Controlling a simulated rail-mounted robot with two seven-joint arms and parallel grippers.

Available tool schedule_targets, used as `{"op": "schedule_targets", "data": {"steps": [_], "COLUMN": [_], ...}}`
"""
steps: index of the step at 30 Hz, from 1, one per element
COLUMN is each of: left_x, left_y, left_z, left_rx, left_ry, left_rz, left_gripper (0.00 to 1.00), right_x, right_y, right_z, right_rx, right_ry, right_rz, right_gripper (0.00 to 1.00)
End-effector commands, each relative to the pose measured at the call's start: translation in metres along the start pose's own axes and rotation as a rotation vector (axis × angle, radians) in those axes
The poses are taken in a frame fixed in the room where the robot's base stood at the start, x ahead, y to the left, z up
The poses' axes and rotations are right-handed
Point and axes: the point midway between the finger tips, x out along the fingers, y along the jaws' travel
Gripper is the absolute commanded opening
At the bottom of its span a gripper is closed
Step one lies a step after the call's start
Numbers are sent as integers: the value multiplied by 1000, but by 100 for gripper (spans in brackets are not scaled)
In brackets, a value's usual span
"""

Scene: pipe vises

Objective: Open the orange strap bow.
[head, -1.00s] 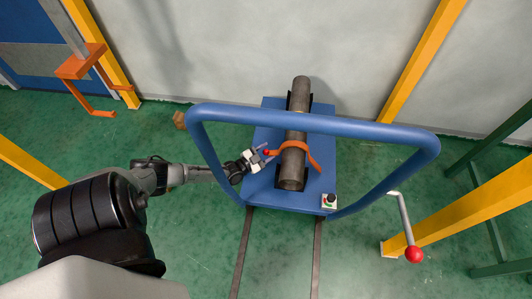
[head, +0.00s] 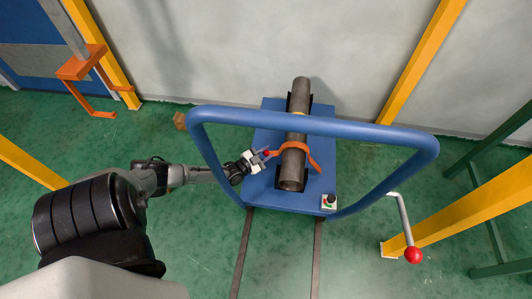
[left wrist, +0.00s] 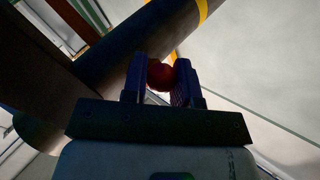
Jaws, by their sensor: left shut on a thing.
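The orange strap bow (head: 298,147) lies over the dark pipe (head: 293,170) on the blue cart. A red ball knob (head: 267,153) sits at its left end, and the strap's other end hangs down on the pipe's right side. My left gripper (head: 264,155) reaches in from the left at the knob. In the left wrist view the red knob (left wrist: 160,75) is between the two fingers, and they are shut on it. The strap itself is hard to make out there. My right gripper is not in view.
The cart's blue tubular handle (head: 310,122) arches over the pipe, close to my left arm. A small button box (head: 329,202) is at the cart's front right. A red-knobbed lever (head: 406,230) and yellow posts stand right. Green floor is clear around the rails.

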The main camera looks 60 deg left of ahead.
Motion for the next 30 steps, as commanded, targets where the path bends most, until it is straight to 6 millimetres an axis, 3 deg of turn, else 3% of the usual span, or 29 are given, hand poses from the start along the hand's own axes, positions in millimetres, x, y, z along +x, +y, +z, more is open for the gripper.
{"op": "schedule_targets", "data": {"steps": [18, 30], "left_x": [23, 50], "left_y": [-16, -13], "left_z": [-72, -119], "left_rx": [168, 162], "left_ry": [-152, -141], "left_rz": [82, 74], "left_gripper": [0, 0], "right_x": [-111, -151], "right_y": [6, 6], "right_z": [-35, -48], "right_rx": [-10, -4], "right_ry": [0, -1], "right_rz": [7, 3], "right_gripper": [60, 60]}}
